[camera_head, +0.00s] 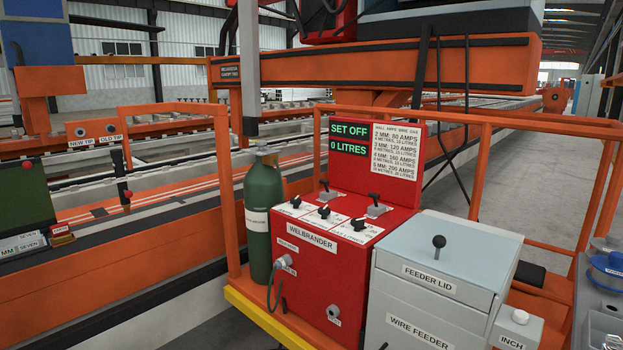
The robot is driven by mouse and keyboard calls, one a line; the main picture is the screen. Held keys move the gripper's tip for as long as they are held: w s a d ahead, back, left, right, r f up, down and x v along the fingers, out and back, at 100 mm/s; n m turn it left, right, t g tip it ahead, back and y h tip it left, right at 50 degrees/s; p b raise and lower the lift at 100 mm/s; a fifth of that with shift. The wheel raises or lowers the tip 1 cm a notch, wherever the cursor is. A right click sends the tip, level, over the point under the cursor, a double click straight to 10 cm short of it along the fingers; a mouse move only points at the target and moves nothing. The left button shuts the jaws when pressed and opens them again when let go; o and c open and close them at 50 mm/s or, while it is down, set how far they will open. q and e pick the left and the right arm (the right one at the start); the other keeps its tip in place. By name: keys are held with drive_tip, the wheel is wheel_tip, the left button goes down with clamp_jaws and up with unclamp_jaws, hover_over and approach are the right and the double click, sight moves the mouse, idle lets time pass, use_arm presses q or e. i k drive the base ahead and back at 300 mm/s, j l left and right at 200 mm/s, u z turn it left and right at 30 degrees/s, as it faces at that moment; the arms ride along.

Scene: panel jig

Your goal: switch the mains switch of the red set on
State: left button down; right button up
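The red set (318,262), labelled WELBRANDER, stands in the middle of the head view. Its upright back panel (375,190) carries a dark display (349,140) reading SET OFF and 0 LITRES in green, beside a printed amps and gas chart (396,150). On its sloping top are several black-knobbed controls, among them a left one (295,201), a middle one (324,211) and a right one (358,224), with a lever (325,191) and another lever (376,206) behind. Their small labels are too fine to read, so I cannot tell which is the mains switch. Neither gripper is in view.
A green gas cylinder (263,205) stands close on the set's left. A grey wire feeder (424,310) with a knobbed feeder lid (444,262) stands on its right, with an INCH box (516,330) beyond. Orange rails (226,190) flank the set. A blue-topped item (608,263) sits far right.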

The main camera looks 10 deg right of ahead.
sight(321, 181)
drive_tip(key=i, duration=0.85)
drive_tip(key=z, duration=1.55)
